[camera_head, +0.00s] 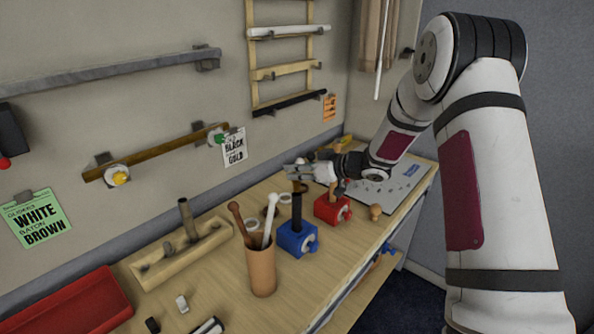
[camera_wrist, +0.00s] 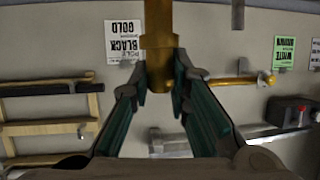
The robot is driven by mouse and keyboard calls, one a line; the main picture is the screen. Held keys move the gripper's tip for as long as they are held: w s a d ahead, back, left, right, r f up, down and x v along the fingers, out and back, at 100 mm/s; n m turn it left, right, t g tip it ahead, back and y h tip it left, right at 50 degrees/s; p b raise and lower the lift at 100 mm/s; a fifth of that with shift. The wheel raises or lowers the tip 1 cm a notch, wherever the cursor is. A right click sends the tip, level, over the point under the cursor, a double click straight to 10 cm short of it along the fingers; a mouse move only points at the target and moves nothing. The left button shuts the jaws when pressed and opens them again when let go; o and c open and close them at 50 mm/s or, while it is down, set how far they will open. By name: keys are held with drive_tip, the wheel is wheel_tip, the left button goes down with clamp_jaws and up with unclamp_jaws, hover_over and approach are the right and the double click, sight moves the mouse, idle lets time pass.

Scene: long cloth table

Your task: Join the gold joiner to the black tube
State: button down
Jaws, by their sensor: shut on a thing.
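In the wrist view my gripper (camera_wrist: 160,82) is shut on the gold joiner (camera_wrist: 158,48), a brass-coloured cylinder with a wider collar, which runs past the fingertips to the top edge. A black tube (camera_head: 297,207) stands upright in the blue vise (camera_head: 296,240), in front of my gripper. The joiner and that tube appear apart. The tube is not recognisable in the wrist view.
A red vise (camera_head: 328,209) stands right of the blue one, with a wooden knob (camera_head: 376,212) beside it. A brown cup (camera_head: 261,270) holding rods stands in front. A wooden tray (camera_head: 160,266) and a red tray (camera_head: 75,312) lie left. A wall card (camera_head: 234,149) reads black, gold.

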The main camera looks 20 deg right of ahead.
sight(297, 184)
drive_tip(key=shift+f+b, duration=0.4)
drive_tip(key=shift+f, duration=1.9)
drive_tip(key=c, duration=1.4)
unclamp_jaws()
drive_tip(key=shift+c, duration=0.2)
drive_tip(key=v, duration=1.2)
